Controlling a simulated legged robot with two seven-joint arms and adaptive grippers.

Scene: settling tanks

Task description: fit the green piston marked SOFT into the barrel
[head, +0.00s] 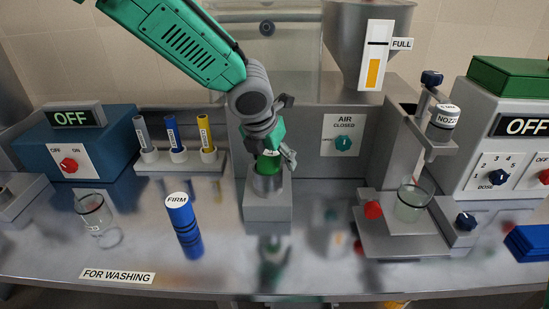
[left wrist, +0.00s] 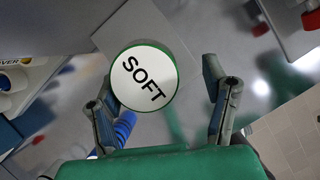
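The green piston (head: 268,161) stands upright with its lower part inside the grey metal barrel (head: 267,184), which sits on a grey block. Green still shows above the barrel's rim; the depth is hard to judge. In the left wrist view its white round top marked SOFT (left wrist: 145,78) faces the camera. My left gripper (head: 275,152) is just above and around the piston top. In the left wrist view its two fingers (left wrist: 162,92) are spread, with a clear gap on the right side of the piston. The barrel is mostly hidden there. My right gripper is not in view.
A blue piston marked FIRM (head: 184,228) stands at front left, near a glass (head: 97,214) behind the FOR WASHING label (head: 117,276). A rack (head: 180,161) holds grey, blue and yellow pieces. A dosing stand (head: 400,239) with another glass (head: 412,201) is at right.

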